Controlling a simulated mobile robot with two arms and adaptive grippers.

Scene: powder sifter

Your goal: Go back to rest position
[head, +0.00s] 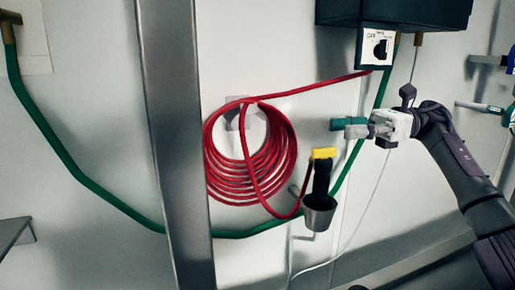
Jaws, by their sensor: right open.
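My right gripper (352,128) comes in from the right on its dark arm. It is open, its fingers point left, and nothing shows between them. It is in front of the wall, below the dark box and to the upper right of a yellow-topped black tool. My left gripper does not show in the head view.
A coiled red hose (250,195) hangs on the wall. The yellow-topped black tool (321,175) stands in a grey metal cup (319,212). A metal post (175,140) rises at left. A dark box (420,14) with a switch panel (376,48) is above. Green hose (75,180) crosses the wall.

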